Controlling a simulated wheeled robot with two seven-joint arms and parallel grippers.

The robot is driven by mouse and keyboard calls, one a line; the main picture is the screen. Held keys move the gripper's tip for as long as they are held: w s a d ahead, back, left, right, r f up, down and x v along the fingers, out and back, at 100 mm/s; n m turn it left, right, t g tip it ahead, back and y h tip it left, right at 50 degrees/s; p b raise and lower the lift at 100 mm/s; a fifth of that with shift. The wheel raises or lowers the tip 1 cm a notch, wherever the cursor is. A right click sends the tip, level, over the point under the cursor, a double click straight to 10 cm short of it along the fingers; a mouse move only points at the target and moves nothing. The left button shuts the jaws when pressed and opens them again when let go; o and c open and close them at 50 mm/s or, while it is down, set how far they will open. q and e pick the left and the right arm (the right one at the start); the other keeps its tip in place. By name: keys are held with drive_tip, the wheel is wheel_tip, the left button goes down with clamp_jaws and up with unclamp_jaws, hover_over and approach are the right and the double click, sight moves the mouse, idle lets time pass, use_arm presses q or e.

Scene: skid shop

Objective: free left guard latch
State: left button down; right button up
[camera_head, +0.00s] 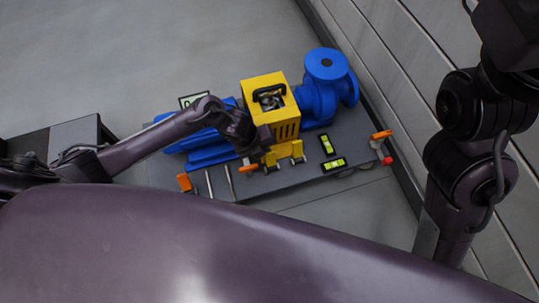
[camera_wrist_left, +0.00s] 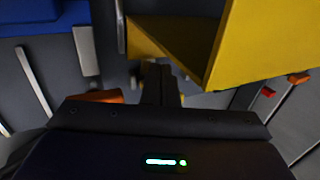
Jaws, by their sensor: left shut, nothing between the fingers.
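The yellow guard (camera_head: 287,118), with a black handle on top, stands over the middle of the blue pump set; its yellow wall fills the upper right of the left wrist view (camera_wrist_left: 262,45). A small orange piece (camera_head: 248,170), perhaps the left latch's handle, shows at the guard's lower front left; an orange piece also shows left of my fingers in the left wrist view (camera_wrist_left: 97,96). My left gripper (camera_head: 258,158) is at the guard's front left corner. Its fingers (camera_wrist_left: 161,78) are shut and empty, beneath the yellow wall. The exact latch contact is hidden. My right gripper is out of view.
The grey skid (camera_head: 300,178) carries a blue pump (camera_head: 325,80) at the right. Orange handles stand at its front left (camera_head: 184,182) and right end (camera_head: 381,135). Two yellow-green levels (camera_head: 334,164) lie on the front right. A panelled wall (camera_head: 400,70) runs close behind the right end.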

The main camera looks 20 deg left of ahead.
sight(271, 161)
use_arm(q)
drive_tip(key=shift+s+d, duration=0.25)
drive_tip(key=shift+s, duration=0.15)
drive_tip(key=shift+s+d+p, duration=0.35)
drive_tip(key=shift+s+p, duration=0.05)
drive_tip(key=shift+s, duration=0.1)
drive_tip(key=shift+s+d, duration=0.25)
drive_tip(key=shift+s, duration=0.15)
drive_tip(key=shift+w, duration=0.1)
